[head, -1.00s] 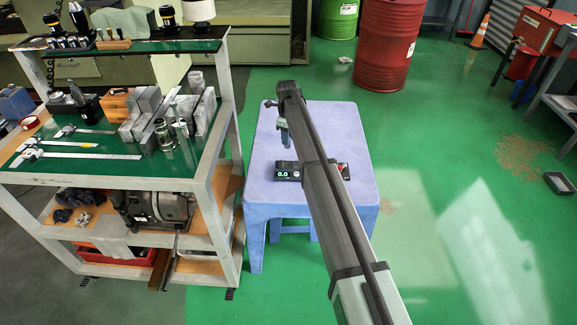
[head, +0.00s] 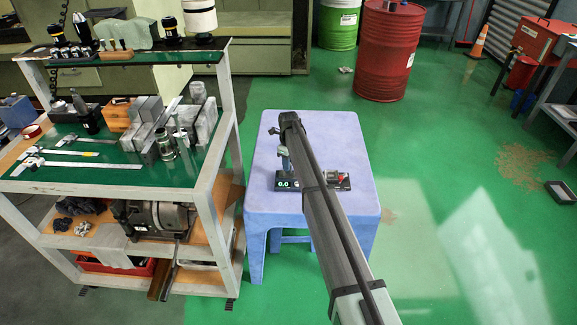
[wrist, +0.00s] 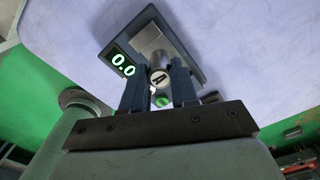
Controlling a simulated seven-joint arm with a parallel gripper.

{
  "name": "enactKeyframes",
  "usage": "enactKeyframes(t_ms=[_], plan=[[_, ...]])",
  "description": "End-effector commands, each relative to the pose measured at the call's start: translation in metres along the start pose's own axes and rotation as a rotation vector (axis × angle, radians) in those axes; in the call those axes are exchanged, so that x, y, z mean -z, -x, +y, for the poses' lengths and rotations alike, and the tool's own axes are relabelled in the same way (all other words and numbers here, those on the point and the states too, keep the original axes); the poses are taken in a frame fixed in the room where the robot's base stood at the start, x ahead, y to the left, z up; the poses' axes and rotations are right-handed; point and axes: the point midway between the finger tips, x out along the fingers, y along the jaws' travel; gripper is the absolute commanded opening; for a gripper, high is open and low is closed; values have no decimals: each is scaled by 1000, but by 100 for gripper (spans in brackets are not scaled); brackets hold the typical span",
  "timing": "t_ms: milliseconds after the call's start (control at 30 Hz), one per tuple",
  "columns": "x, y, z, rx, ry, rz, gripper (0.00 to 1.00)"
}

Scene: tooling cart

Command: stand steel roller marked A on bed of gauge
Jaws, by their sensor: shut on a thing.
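The steel roller marked A (wrist: 159,77) shows its end face with the letter A between the two dark fingers of my gripper (wrist: 160,70) in the wrist view. My gripper is shut on it. Beyond it lies the gauge, a dark plate with a green 0.0 display (wrist: 123,64) and a bright steel bed (wrist: 148,42). In the head view the gauge (head: 285,184) sits on the blue table, partly hidden by my arm. My gripper (head: 284,160) hangs just above or behind its display end. I cannot tell whether the roller touches the bed.
The blue table (head: 345,140) is mostly bare around the gauge. A tooling cart (head: 205,200) stands close on the left, with calipers, metal blocks and small cylinders on its green top. A red drum (head: 387,55) stands behind the table, and the green floor at right is largely open.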

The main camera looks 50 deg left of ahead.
Motion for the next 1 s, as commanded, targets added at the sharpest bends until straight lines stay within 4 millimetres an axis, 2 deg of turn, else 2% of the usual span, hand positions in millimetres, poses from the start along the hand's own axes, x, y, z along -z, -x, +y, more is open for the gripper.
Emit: enactKeyframes(t_ms=[133, 533, 567, 800, 1000], plan=[[0, -15, 0, 1, 0, -1, 0], [0, -18, 0, 1, 0, 0, 0], [0, -18, 0, 0, 0, 0, 31], [0, -18, 0, 1, 0, 0, 54], [0, -18, 0, 1, 0, -1, 54]])
